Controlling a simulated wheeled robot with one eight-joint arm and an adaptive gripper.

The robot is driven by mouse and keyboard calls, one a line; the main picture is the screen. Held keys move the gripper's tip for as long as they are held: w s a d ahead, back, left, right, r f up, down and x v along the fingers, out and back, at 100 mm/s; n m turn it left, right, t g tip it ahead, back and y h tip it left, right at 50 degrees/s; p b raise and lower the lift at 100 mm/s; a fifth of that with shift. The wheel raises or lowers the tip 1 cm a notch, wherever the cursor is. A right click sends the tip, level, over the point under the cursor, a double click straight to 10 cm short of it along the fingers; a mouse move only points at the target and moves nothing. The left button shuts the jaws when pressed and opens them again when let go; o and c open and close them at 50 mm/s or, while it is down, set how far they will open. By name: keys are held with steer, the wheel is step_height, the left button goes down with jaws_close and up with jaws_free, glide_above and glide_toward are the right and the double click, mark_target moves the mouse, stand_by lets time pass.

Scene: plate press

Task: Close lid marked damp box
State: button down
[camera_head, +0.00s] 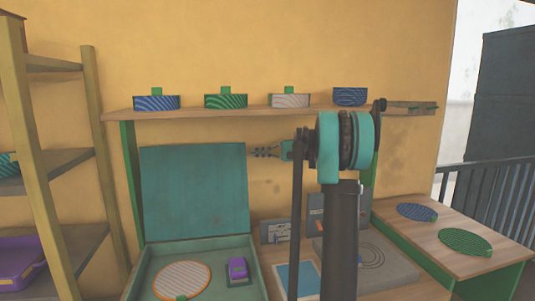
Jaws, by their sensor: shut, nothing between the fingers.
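A teal box (253,274) stands on the bench at lower left, with its lid (195,190) raised upright at the back. No marking on the lid is readable from here. Inside the box lie an orange-and-white striped disc (182,279) and a small purple object (237,268) on a dark base. My gripper (256,152) is shut and empty, pointing left. Its tips appear close to the upper right edge of the lid; I cannot tell whether they touch it. My arm hides part of the bench right of the box.
A shelf (190,112) above holds several round patterned containers. Grey panels (275,232) and a grey plate with rings (362,255) are right of the box. A side table (385,208) holds blue and green discs. A wooden rack (88,130) stands at left.

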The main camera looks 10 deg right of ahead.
steer(key=shift+s+a+r, duration=0.2)
steer(key=shift+s+a, duration=0.55)
steer(key=shift+a, duration=0.05)
steer(key=shift+s+a+r, duration=0.2)
steer(key=shift+s+a, duration=0.5)
steer(key=shift+a, duration=0.1)
